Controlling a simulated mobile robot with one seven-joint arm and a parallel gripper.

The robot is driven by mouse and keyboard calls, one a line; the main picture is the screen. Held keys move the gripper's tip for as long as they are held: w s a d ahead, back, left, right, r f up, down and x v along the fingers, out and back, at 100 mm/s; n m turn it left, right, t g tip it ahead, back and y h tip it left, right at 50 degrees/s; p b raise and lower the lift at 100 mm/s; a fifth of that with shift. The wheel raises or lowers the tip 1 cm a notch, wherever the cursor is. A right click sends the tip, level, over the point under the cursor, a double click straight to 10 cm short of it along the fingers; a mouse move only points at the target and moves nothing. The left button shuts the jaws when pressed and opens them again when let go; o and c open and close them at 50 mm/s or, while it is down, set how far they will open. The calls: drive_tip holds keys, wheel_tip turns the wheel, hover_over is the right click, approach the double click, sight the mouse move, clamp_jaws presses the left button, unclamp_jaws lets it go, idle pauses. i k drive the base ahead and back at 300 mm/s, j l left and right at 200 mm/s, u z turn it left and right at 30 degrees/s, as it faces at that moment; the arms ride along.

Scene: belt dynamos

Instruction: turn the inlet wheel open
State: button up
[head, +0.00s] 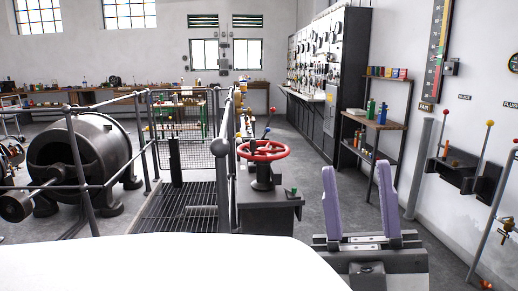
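The red inlet wheel (264,150) lies roughly flat on a dark stem above a dark grey cabinet (268,213), near the middle of the head view. My gripper (359,166) shows at the lower right, with two purple fingers set wide apart and nothing between them. It is open, to the right of the wheel and apart from it. The fingers point away from me and upward in the picture. The wheel's rim is in clear view; part of its stem is hidden behind the rim.
A railing (110,187) and grated platform (178,207) stand left of the wheel, with a large dark machine (85,160) beyond. A shelf (375,124) with bottles and wall levers (480,150) are at right. Floor (315,165) behind the wheel looks clear.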

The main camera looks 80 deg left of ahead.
sight(264, 152)
drive_tip(key=u, duration=2.1)
drive_tip(key=i+j, duration=0.4)
drive_tip(key=i, duration=0.15)
drive_tip(key=i+j, duration=0.4)
drive_tip(key=i, duration=0.15)
